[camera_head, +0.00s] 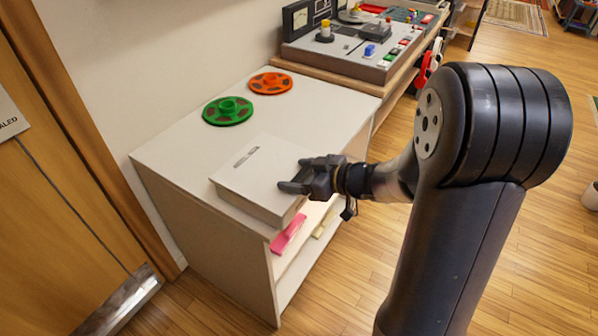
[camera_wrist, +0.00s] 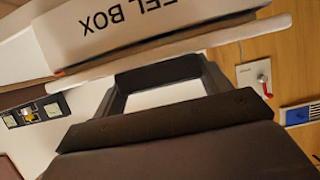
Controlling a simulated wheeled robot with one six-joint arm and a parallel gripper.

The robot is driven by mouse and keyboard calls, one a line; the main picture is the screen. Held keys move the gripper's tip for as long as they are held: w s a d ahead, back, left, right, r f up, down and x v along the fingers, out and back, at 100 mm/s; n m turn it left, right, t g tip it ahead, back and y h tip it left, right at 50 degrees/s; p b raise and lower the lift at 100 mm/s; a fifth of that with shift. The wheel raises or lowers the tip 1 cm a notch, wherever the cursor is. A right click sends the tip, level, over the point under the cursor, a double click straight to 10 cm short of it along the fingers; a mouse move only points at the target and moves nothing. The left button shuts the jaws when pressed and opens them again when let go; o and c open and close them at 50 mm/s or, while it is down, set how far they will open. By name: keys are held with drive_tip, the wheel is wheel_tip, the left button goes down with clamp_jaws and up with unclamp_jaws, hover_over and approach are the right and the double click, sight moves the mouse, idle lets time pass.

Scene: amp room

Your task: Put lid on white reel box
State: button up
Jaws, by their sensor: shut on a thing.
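The white reel box (camera_head: 262,214) stands on the right front part of the white cabinet top. Its flat white lid (camera_head: 262,178), with small dark lettering, covers it from above. I cannot tell whether the lid is fully seated or slightly raised. My gripper (camera_head: 293,180) is shut on the lid at its right edge. In the wrist view, my gripper (camera_wrist: 158,85) shows as dark jaws, and a white surface (camera_wrist: 115,25) with upside-down "EEL BOX" lettering lies beyond them. The inside of the box is hidden.
A green reel (camera_head: 228,110) and an orange reel (camera_head: 271,83) lie behind the box on the cabinet (camera_head: 165,145). A pink object (camera_head: 288,235) is on the shelf below. A control console (camera_head: 350,50) stands at the back. A wooden door (camera_head: 50,190) is at left.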

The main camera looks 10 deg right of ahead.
drive_tip(key=o, duration=1.1)
drive_tip(key=shift+c, duration=0.2)
drive_tip(key=shift+r, duration=0.1)
drive_tip(key=r+p+v, duration=0.1)
drive_tip(key=p+v, duration=0.2)
drive_tip(key=v, duration=0.9)
drive_tip(key=shift+p, duration=0.3)
drive_tip(key=shift+a, duration=0.1)
